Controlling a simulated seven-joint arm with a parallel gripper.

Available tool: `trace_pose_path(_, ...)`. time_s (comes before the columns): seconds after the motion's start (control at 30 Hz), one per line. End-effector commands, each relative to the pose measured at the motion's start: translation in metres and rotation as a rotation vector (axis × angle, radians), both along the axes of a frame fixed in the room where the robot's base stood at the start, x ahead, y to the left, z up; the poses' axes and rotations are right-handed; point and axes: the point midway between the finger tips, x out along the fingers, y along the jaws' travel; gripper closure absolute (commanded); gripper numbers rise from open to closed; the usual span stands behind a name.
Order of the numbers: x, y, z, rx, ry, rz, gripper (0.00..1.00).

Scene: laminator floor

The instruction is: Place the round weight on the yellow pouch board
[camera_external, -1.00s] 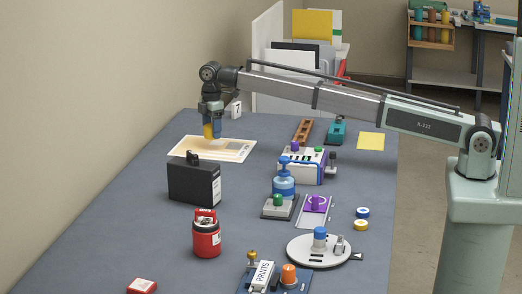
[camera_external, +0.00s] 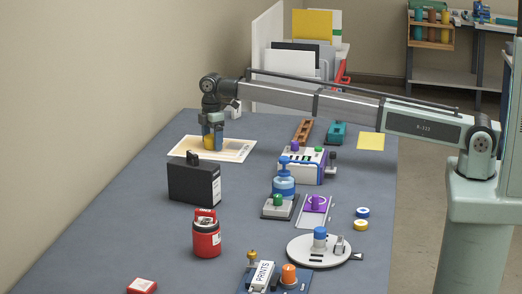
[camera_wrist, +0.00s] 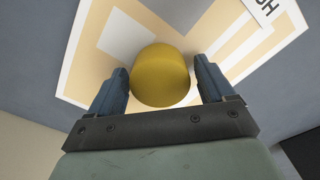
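The round weight (camera_wrist: 160,75) is a yellow cylinder. In the wrist view it sits between my gripper's two blue-grey fingers, over the pouch board. Narrow gaps show between the weight and the fingertips. My gripper (camera_external: 212,145) is low at the board, its fingers on either side of the weight (camera_external: 209,143), and appears open. The pouch board (camera_external: 240,150), pale yellow-orange with a white border and grey patches, lies flat at the table's far left. It also shows in the wrist view (camera_wrist: 85,75). The underside of the weight is hidden.
A black box (camera_external: 190,183) stands just in front of the board. A red canister (camera_external: 206,238), a blue bottle (camera_external: 284,184), a white machine (camera_external: 305,168) and a round white disc (camera_external: 305,252) stand farther forward or right. A white file rack (camera_external: 270,90) stands behind.

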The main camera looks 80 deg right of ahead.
Motion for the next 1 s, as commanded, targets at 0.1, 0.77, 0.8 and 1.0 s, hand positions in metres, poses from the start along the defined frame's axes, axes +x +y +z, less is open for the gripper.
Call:
trace_pose_path(0.1,0.0,0.0,0.0,0.0,0.0,0.0,0.12)
trace_pose_path(0.77,0.001,0.0,0.067,-0.001,-0.002,0.0,0.12)
trace_pose_path(0.8,0.001,0.0,0.074,0.0,-0.001,0.0,0.12)
trace_pose_path(1.0,0.001,0.0,0.104,0.0,-0.001,0.0,0.12)
